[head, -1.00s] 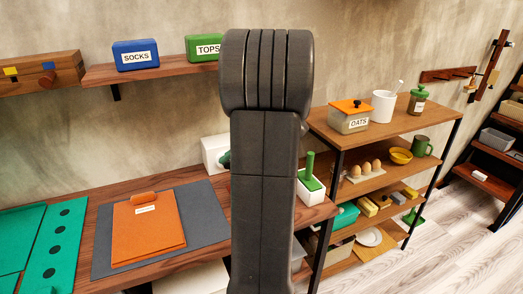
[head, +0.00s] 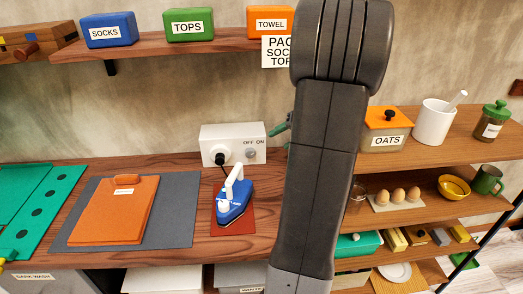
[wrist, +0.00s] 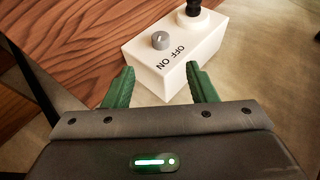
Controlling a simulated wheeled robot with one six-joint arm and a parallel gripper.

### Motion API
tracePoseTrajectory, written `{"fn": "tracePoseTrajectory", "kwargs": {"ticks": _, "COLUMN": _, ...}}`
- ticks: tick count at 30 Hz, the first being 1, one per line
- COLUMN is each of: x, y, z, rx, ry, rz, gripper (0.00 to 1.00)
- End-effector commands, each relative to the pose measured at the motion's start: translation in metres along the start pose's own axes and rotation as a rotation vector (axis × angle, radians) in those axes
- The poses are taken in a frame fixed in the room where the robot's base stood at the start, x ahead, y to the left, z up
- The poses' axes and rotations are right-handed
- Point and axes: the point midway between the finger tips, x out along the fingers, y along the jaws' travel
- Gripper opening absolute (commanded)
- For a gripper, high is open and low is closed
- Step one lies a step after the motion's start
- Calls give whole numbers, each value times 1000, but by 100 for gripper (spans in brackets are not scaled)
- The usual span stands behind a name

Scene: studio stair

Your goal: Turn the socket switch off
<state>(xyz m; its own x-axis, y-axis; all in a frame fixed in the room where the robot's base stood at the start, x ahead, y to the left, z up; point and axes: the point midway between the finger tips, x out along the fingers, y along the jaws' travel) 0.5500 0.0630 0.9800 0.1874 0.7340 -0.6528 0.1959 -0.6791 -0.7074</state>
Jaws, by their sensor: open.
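The white socket box (head: 233,140) stands at the back of the wooden counter against the wall. A black plug (head: 220,157) sits in its left part. A grey round switch knob (head: 251,153) is on its right part, under the letters OFF and ON. In the wrist view the box (wrist: 150,62) lies ahead of the jaws, with the knob (wrist: 160,40) near its left end. I cannot tell which word the knob points to. My gripper (wrist: 160,76) is open and empty, its green fingers apart and short of the knob. In the head view one finger (head: 279,129) shows right of the box.
A blue iron (head: 235,205) stands on a red-brown mat before the box, a dark cord beside it. An orange clipboard (head: 120,210) lies on a grey mat to the left. A shelf with labelled boxes (head: 190,25) hangs above.

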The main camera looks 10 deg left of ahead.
Motion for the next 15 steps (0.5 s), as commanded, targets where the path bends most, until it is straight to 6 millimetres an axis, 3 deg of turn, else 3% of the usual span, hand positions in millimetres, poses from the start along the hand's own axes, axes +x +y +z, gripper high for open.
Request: {"fn": "tracePoseTrajectory", "kwargs": {"ticks": 15, "x": 102, "y": 0, "z": 1, "rx": 1, "ry": -5, "rz": 0, "gripper": 52}}
